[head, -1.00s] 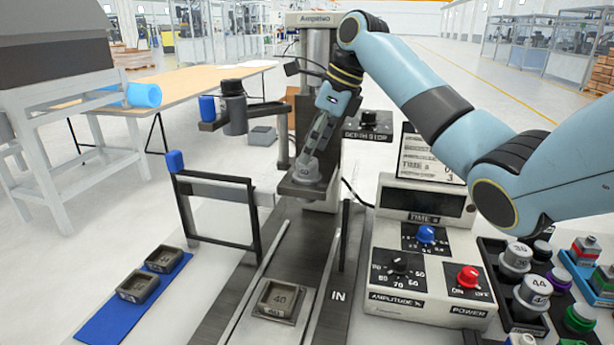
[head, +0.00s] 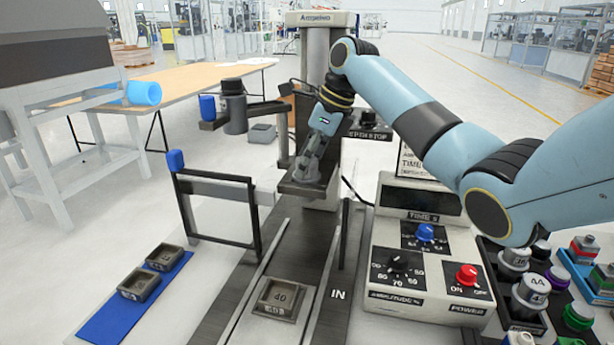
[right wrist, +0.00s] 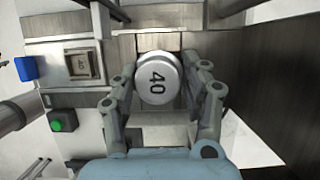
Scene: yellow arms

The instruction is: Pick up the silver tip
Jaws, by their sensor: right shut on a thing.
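The silver tip (right wrist: 157,78) is a round piece marked 40. In the right wrist view it sits between the two fingers of my right gripper (right wrist: 160,88), which is shut on it from both sides. In the head view my right gripper (head: 308,168) points down at the dark plate (head: 301,190) in front of the machine's column, and its fingers mostly hide the tip. I cannot tell whether the tip still touches the plate. My left gripper does not show.
A small square holder marked 40 (head: 280,299) sits on the track in front. The control box (head: 430,255) stands to the right, beside a rack of other tips (head: 529,293). A blue mat (head: 135,300) with two dark holders lies at left. A gate frame (head: 220,208) stands left of the track.

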